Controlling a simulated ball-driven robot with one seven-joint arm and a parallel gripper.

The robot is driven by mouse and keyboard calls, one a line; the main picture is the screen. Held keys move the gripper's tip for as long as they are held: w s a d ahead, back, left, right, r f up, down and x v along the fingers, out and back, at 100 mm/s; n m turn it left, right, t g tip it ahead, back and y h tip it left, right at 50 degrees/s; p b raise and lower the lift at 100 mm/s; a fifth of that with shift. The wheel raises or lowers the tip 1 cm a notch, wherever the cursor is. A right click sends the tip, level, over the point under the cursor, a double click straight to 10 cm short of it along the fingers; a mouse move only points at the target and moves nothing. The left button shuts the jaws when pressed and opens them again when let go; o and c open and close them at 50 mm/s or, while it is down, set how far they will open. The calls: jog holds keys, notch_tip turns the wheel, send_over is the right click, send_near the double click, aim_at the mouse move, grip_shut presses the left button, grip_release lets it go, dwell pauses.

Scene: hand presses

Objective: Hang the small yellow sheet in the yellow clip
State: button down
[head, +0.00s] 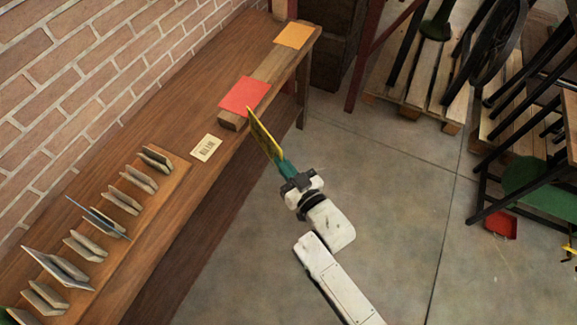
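A small yellow sheet (263,134) stands tilted and nearly edge-on at the end of my gripper (285,166), which has green fingers. The fingers appear shut on its lower end, holding it in front of the bench's edge, close to the red sheet. A small yellow piece (569,251) is cut off at the right picture edge; I cannot tell whether it is the yellow clip. No other yellow clip is clear.
The wooden bench (165,110) carries a red sheet (245,95) and an orange sheet (294,36) on a beam, a printed card (206,148) and a rack of several cards (120,200). Presses on pallets stand at right, near a red tray (501,225). Floor between is clear.

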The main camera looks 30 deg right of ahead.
jog(key=w+a+r+n+y, duration=0.15)
jog(key=w+a+r, duration=0.3)
jog(key=r, duration=0.45)
jog(key=w+a+r+n+y, duration=0.1)
jog(key=w+a+r+y, duration=0.15)
jog(key=a+r, duration=0.45)
jog(key=w+a+r+n+y, duration=0.1)
jog(key=w+a+r, duration=0.35)
jog(key=r, duration=0.55)
jog(key=s+a+r+n+g+y, duration=0.1)
jog(key=s+a+r, duration=0.35)
jog(key=r, duration=0.35)
jog(key=s+a+r+n+g+y, duration=0.1)
jog(key=s+a+r+y, duration=0.1)
jog(key=s+a+r, duration=0.5)
jog(key=s+a+r+n+g+y, duration=0.1)
jog(key=a+r, duration=0.3)
jog(key=r, duration=0.6)
jog(key=w+a+r+p, duration=0.1)
jog(key=w+a+r, duration=0.2)
jog(key=w+a, duration=0.3)
jog(key=shift+w+a+r+p, duration=0.35)
jog(key=shift+w+a+p, duration=0.05)
jog(key=shift+w, duration=1.7)
jog(key=shift+m, duration=0.25)
jog(key=shift+r+p, duration=1.75)
jog(key=shift+r, duration=0.55)
jog(key=c, duration=1.3)
grip_release()
